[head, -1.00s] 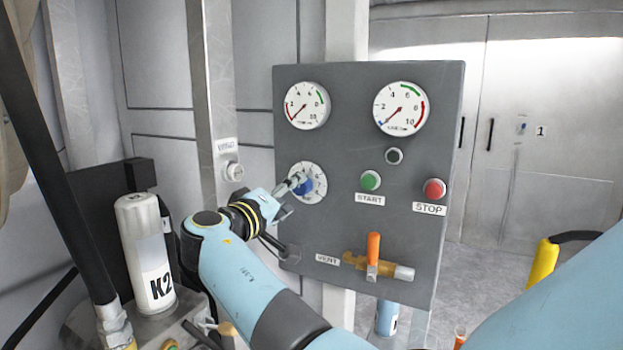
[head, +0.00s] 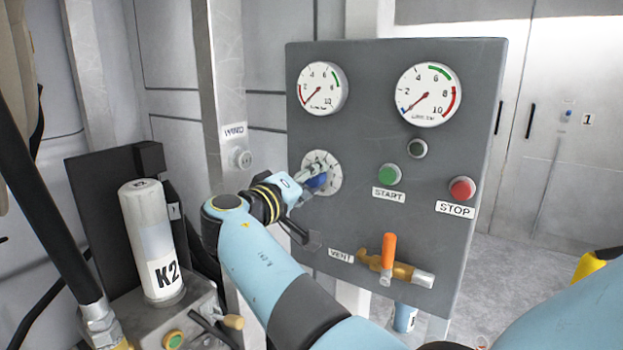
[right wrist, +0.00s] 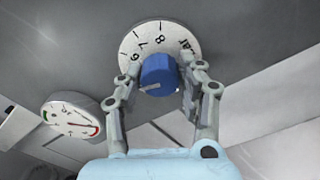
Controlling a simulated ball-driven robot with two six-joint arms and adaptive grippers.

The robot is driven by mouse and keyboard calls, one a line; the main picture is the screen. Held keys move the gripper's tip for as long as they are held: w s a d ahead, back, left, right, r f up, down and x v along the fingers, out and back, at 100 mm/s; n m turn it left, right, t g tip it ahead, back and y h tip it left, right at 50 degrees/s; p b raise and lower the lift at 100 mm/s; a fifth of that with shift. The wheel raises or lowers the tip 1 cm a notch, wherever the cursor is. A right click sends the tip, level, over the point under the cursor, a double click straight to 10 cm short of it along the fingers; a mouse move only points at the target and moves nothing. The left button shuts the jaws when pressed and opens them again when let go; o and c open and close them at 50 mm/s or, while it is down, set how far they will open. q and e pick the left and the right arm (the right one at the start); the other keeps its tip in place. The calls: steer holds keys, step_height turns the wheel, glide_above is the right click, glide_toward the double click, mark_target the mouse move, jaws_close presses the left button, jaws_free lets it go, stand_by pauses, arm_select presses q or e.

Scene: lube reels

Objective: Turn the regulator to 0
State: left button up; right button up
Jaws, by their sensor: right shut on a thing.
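The regulator is a blue knob (head: 317,181) on a white numbered dial (head: 321,160), at the left of the grey panel in the head view. In the right wrist view the blue knob (right wrist: 158,74) has a white mark towards its lower left. My left gripper is not in view.
The panel (head: 350,110) carries two round gauges (head: 323,89) (head: 428,95), both needles at lower left. A green START button (head: 388,173), a red STOP button (head: 461,189) and an orange-handled vent valve (head: 389,250) are right of my arm. A K2 canister (head: 153,240) stands left.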

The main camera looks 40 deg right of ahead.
steer(key=c, duration=0.5)
steer(key=shift+n, duration=0.3)
